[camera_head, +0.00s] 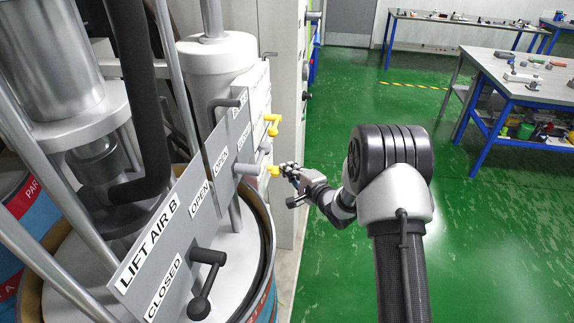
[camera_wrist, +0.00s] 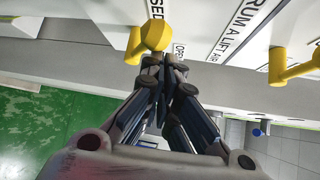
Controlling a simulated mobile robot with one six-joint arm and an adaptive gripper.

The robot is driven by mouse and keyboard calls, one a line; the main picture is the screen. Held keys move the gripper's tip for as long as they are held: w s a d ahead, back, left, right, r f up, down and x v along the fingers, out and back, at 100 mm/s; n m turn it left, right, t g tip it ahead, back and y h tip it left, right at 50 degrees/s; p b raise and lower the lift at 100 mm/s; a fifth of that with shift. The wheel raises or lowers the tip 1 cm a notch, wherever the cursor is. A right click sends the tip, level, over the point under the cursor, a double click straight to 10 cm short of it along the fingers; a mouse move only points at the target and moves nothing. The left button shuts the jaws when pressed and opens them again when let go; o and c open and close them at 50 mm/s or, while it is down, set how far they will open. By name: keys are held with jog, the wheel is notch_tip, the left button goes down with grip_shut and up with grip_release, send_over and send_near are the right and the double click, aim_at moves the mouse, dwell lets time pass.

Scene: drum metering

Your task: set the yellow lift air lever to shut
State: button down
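Two yellow levers stand out from white labelled panels. The nearer yellow lever (camera_head: 273,170) is just left of my gripper (camera_head: 289,171) in the head view. In the wrist view this yellow lever's rounded knob (camera_wrist: 155,36) lies just beyond my fingertips (camera_wrist: 165,66). My fingers are drawn together with nothing seen between them; I cannot tell whether they touch the knob. The other yellow lever (camera_wrist: 290,66) is at the right, apart from my gripper, and appears farther back in the head view (camera_head: 272,124). A "DRUM A LIFT AIR" label (camera_wrist: 245,35) lies between them; "CLOSED" and "OPEN" labels are partly hidden.
A nearer grey plate (camera_head: 160,250) reads "LIFT AIR B" and carries a dark lever (camera_head: 203,280). Grey pipes and drums fill the left. A blue-legged workbench (camera_head: 520,85) is at the back right. The green floor (camera_head: 480,230) between is clear.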

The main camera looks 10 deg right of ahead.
jog(key=shift+s+a+f+n+t+y+b, duration=0.2)
jog(key=shift+s+f+n+t+b, duration=0.15)
jog(key=shift+f+b, duration=0.45)
jog(key=shift+s+a+f+n+t+y+b, duration=0.2)
jog(key=shift+s+f+n+t+b, duration=0.15)
jog(key=shift+b, duration=0.85)
jog(key=shift+s+a+f+n+t+y+b, duration=0.25)
jog(key=shift+f+b, duration=0.4)
jog(key=shift+b, duration=0.35)
jog(key=shift+d, duration=0.1)
